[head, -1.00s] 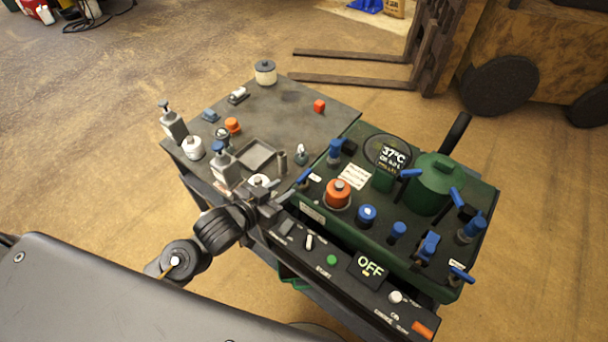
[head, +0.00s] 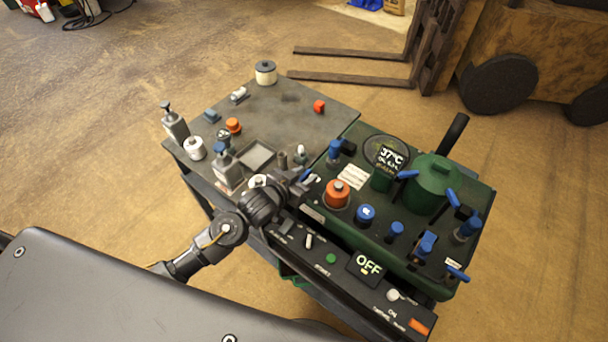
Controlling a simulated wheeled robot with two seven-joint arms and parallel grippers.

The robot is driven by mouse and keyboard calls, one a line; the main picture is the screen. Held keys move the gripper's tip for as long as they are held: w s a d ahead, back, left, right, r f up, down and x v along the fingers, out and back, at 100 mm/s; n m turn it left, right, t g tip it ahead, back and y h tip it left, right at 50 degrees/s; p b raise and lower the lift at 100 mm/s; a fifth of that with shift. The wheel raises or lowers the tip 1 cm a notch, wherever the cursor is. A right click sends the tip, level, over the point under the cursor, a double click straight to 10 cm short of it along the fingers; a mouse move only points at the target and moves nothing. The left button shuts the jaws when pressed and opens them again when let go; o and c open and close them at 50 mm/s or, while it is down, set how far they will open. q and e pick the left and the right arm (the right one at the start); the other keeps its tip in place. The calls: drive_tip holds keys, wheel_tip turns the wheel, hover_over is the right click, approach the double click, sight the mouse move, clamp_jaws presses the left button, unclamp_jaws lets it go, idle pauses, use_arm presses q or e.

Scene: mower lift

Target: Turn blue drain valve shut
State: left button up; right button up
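A green machine (head: 393,255) on the cart carries several blue-handled valves and knobs. One blue lever (head: 307,175) sticks out at its left end. Others include a blue knob (head: 365,213), a blue lever valve (head: 426,243) and a low blue lever (head: 457,274) at the right end. Labels are too small to tell which one is the drain valve. My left gripper (head: 299,184) is right at the left-end lever and partly covers it. I cannot tell whether its fingers touch the lever or are open. My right gripper is not in view.
A control strip (head: 345,278) with an OFF display runs along the front. An orange knob (head: 337,193) stands close right of my gripper. The grey tabletop (head: 285,115) at left holds bottles, a tray (head: 257,156) and small parts. Forklift tines (head: 350,78) lie behind.

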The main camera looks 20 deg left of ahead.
use_arm(q)
clamp_jaws()
drive_tip(key=shift+a, duration=0.1)
drive_tip(key=shift+r+m+g+h+p, duration=0.1)
drive_tip(key=shift+m+g+h+p, duration=0.35)
drive_tip(key=shift+m+h, duration=0.25)
drive_tip(key=shift+m+g+h+p, duration=0.45)
drive_tip(key=shift+m+g+h, duration=0.3)
drive_tip(key=shift+m+h, duration=0.45)
drive_tip(key=shift+m+g+h, duration=0.9)
drive_tip(key=shift+m+g, duration=0.1)
drive_tip(key=shift+m, duration=0.1)
drive_tip(key=shift+m+g+h+b, duration=0.9)
drive_tip(key=shift+m+g+b, duration=0.2)
drive_tip(key=shift+m+g, duration=0.25)
